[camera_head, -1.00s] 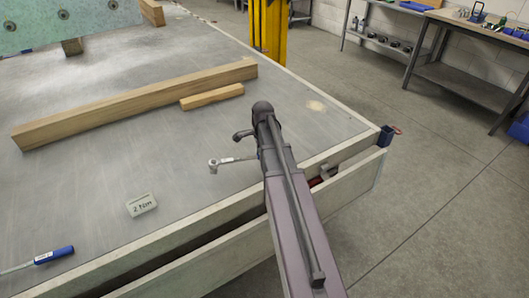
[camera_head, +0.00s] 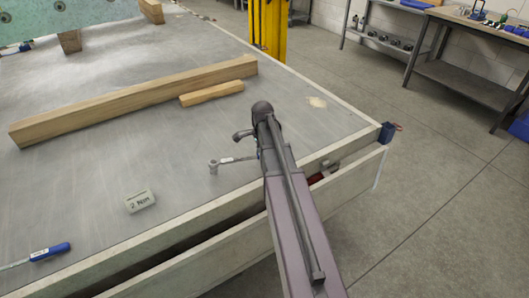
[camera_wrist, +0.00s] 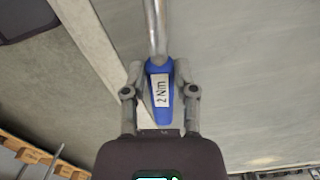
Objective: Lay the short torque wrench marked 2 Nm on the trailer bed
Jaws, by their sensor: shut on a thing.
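My gripper (camera_wrist: 160,72) is shut on the blue handle of the short torque wrench (camera_wrist: 160,95), with its white label reading 2 Nm facing the wrist camera. The metal shaft runs up out of that view. In the head view my arm hides the gripper and most of the handle; the wrench's shaft and round head (camera_head: 213,167) stick out to the left over the trailer bed (camera_head: 90,170). I cannot tell whether the wrench touches the bed. A card marked 2 Nm (camera_head: 139,201) lies on the bed to the left of the wrench.
Another blue-handled tool (camera_head: 50,251) lies at the bed's near left. A long timber (camera_head: 140,100) and a short wood block (camera_head: 211,93) lie beyond the wrench. The bed's raised edge (camera_head: 220,205) runs below my arm. Bare bed surrounds the wrench head.

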